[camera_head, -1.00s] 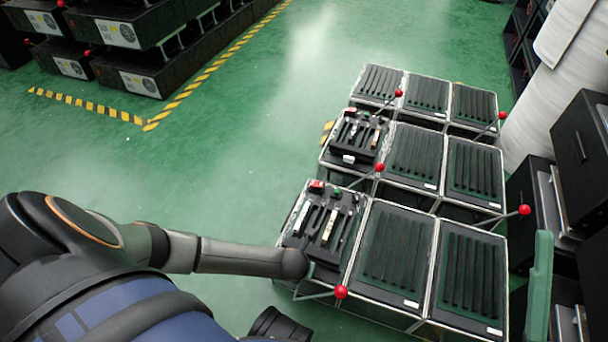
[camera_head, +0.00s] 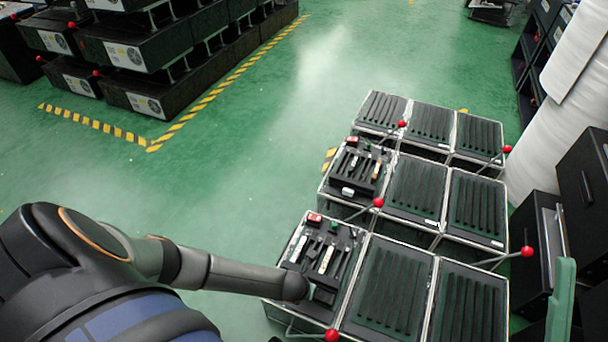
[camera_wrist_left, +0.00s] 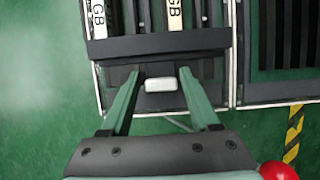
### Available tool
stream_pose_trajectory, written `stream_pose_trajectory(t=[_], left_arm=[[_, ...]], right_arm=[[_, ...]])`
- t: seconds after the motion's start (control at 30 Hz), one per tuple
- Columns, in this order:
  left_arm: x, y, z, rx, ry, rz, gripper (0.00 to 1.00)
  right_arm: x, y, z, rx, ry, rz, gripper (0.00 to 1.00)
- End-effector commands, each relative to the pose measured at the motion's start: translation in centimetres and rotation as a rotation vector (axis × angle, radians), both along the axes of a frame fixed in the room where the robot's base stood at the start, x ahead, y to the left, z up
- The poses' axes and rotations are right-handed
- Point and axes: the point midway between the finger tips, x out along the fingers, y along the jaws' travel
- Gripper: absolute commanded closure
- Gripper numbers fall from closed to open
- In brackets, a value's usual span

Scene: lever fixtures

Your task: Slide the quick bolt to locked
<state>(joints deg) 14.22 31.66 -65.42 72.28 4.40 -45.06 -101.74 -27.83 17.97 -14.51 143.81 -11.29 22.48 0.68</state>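My left arm reaches in the head view to the front of the nearest black fixture box (camera_head: 345,248), which carries slotted strips and small red and green parts. Its hand is mostly hidden there behind my forearm. In the left wrist view my left gripper (camera_wrist_left: 159,74) is open, with its two green fingers on either side of a small white block (camera_wrist_left: 160,84) at the box's front edge. The block looks like the bolt's knob; I see no grip on it and cannot tell whether either finger touches it.
A red-balled lever (camera_head: 332,335) sticks out at the front of the near box, and another (camera_head: 378,202) stands behind it. Several slotted boxes adjoin on the right. Green floor (camera_head: 230,170) lies open at left.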

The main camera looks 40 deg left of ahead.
Motion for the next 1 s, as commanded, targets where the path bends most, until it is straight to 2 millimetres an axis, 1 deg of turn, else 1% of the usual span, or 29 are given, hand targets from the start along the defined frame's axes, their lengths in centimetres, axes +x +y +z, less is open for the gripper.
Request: stream_pose_trajectory(t=[0.03, 0.13, 0.37, 0.47, 0.57, 0.67, 0.8, 1.0], left_arm=[[-0.1, -0.1, -0.1, 0.0, 0.003, -0.001, 0.31], [-0.2, -0.1, -0.1, -0.001, 0.005, -0.001, 0.2], [-0.4, -0.2, -0.1, -0.002, 0.007, -0.001, 0.2], [-0.5, -0.2, 0.4, -0.002, 0.007, -0.002, 0.2], [-0.8, -0.3, 1.5, -0.002, 0.007, -0.004, 0.2], [-1.5, -0.4, 3.3, -0.002, 0.007, -0.002, 0.2], [-2.6, -0.6, 6.1, -0.002, 0.007, -0.002, 0.2], [-4.0, -1.0, 9.5, -0.002, 0.007, -0.002, 0.2]], right_arm=[[0.0, 0.0, 0.0, 0.0, 0.001, 0.0, 0.1], [0.0, 0.0, 0.0, 0.0, 0.001, 0.0, 0.1], [0.0, 0.0, 0.0, 0.003, 0.003, -0.001, 0.1], [0.0, 0.0, 0.4, 0.005, 0.004, -0.001, 0.1], [0.0, -0.1, 1.4, 0.01, 0.004, 0.0, 0.1], [0.0, -0.2, 2.8, 0.022, 0.004, 0.005, 0.1], [-0.1, -0.3, 5.1, 0.021, -0.01, 0.001, 0.1], [-0.3, -0.6, 7.6, -0.002, -0.044, -0.03, 0.1]])
